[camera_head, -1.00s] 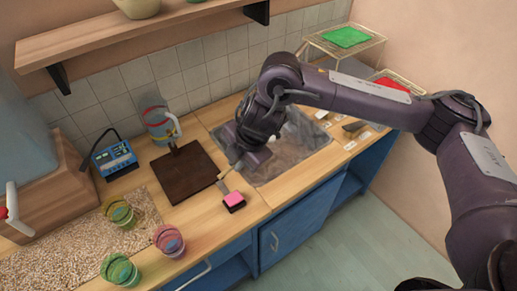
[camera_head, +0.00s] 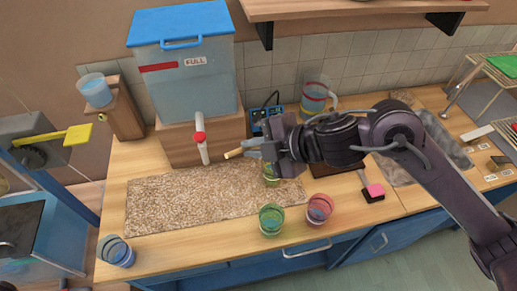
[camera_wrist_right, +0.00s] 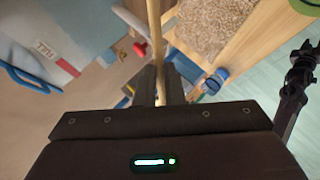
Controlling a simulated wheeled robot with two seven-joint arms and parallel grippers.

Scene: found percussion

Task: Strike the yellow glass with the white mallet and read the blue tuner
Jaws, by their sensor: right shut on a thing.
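My right gripper (camera_head: 278,150) is shut on a light wooden stick (camera_head: 236,153), which points left above the counter. The stick also shows in the right wrist view (camera_wrist_right: 156,35), running up from between the fingers. No white mallet head can be made out on it. The yellow glass (camera_head: 271,178) stands on the counter, partly hidden behind my right gripper. The blue tuner (camera_head: 263,114) is behind my gripper by the wall, mostly covered, and its display cannot be read. My left gripper is not in view.
A green glass (camera_head: 271,221) and a pink glass (camera_head: 320,208) stand near the front edge. A blue glass (camera_head: 116,252) is at the left corner. A tank (camera_head: 185,85) with a tap (camera_head: 201,143) stands behind the speckled mat (camera_head: 190,193). A pink-headed mallet (camera_head: 374,191) lies right.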

